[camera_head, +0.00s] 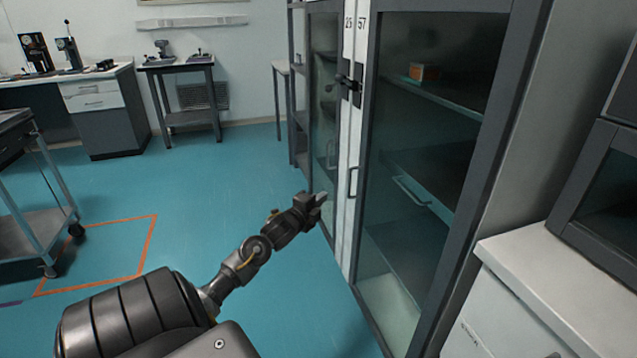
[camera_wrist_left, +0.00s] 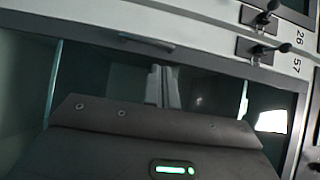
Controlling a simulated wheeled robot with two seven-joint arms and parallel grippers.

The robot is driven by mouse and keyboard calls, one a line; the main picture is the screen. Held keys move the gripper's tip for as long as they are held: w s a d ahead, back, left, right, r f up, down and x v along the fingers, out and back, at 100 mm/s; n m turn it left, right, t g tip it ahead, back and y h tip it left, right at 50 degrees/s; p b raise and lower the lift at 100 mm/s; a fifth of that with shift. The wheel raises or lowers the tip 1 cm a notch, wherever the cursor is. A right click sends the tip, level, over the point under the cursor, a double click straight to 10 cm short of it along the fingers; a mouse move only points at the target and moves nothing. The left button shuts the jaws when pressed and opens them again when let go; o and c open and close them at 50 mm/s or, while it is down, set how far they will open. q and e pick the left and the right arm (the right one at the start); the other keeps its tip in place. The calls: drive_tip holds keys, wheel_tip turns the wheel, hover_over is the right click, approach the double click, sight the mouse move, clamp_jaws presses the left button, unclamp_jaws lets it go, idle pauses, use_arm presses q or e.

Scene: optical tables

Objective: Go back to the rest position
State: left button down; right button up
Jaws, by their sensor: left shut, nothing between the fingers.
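My left gripper (camera_head: 320,201) is stretched out in front of the glass-doored cabinet (camera_head: 348,215), near its door handles, in the head view. Its fingers are together and hold nothing. In the left wrist view the gripper body fills the lower middle, with a green light on it, and the cabinet glass and a handle (camera_wrist_left: 147,43) lie beyond. Whether the gripper touches the cabinet I cannot tell. My right gripper is in neither view.
The cabinet doors look shut, and a small orange box (camera_head: 424,72) sits on a shelf inside. A white counter (camera_head: 535,262) stands close on the right. A cart (camera_head: 40,222) stands at the left. The blue floor (camera_head: 190,190) between is clear, with orange tape lines.

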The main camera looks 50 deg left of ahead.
use_arm(q)
drive_tip(key=shift+s, duration=0.35)
